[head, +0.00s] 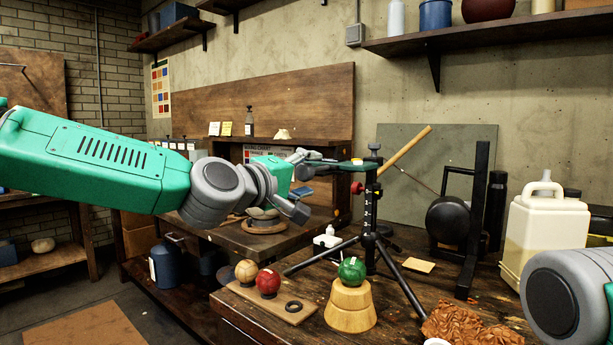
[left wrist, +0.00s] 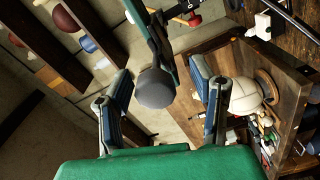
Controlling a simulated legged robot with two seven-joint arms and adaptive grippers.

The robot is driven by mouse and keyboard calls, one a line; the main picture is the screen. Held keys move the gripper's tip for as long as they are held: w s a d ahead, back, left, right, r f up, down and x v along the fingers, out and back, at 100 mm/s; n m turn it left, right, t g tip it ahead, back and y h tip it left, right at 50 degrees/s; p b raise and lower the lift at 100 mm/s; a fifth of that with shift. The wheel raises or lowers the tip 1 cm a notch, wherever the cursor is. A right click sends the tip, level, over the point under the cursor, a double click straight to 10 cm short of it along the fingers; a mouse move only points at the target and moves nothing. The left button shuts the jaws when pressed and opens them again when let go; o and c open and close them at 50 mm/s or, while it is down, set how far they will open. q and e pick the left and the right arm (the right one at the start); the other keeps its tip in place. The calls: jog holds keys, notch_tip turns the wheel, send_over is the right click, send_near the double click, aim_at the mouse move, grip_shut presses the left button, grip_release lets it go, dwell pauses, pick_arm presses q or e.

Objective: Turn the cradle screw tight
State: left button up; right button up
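A tripod stand (head: 371,215) on the workbench carries a green bar (head: 340,163) that reaches left. At its end is a dark grey round knob, likely the cradle screw (head: 311,156). In the left wrist view the knob (left wrist: 156,88) lies between my finger pads, with gaps visible on both sides. My left gripper (head: 306,172) is open at the bar's left end; it also shows in the left wrist view (left wrist: 160,95). Depth between pads and knob is hard to judge. My right gripper is out of view; only part of my right arm shows at lower right.
A green ball (head: 352,270) sits on a wooden block (head: 349,308). A red ball (head: 268,281) and a tan ball (head: 246,270) sit on a board (head: 272,304). A white jug (head: 543,235), black frame (head: 475,215) and brown scraps (head: 470,325) occupy the bench's right.

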pick_arm(q)
jog(key=shift+r, duration=0.1)
jog(key=shift+s+a, duration=0.1)
jog(key=shift+s, duration=0.05)
jog(key=v, duration=1.1)
jog(key=shift+s+a, duration=0.25)
jog(key=shift+d, duration=0.1)
